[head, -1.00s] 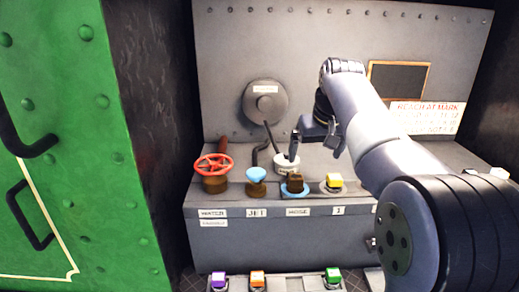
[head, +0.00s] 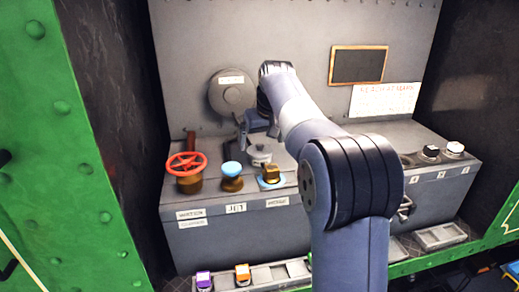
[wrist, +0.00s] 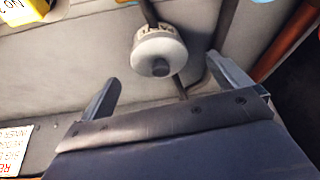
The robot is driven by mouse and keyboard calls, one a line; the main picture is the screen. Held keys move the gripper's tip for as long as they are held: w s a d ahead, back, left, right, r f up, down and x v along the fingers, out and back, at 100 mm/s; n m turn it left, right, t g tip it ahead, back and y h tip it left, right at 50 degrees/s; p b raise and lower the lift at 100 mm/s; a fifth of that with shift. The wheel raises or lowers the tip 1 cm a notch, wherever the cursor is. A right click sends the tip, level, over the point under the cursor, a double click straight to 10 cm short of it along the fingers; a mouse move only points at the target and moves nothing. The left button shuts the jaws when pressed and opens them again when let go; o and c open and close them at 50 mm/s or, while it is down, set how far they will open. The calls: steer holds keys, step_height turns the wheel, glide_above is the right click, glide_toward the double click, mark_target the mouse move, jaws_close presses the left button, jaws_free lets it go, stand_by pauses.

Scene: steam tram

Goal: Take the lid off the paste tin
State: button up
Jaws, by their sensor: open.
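The paste tin (head: 260,158) is a small, round, pale grey tin on the grey console top, behind the blue and brown pieces. The lid appears to be on the tin. My gripper (head: 259,134) is open and empty, close above and behind the tin in the head view. In the wrist view the fingers of my gripper (wrist: 164,72) stand apart on either side of the lid's line, with no contact visible. The exact gap is unclear.
A dark pipe (head: 241,130) rises near the tin. Black (head: 431,152) and white (head: 455,149) knobs stand right.

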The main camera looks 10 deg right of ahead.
mark_target(260, 148)
steer(key=shift+x, duration=1.4)
steer(key=shift+c, duration=0.5)
steer(key=c, duration=1)
steer(key=shift+o, duration=0.2)
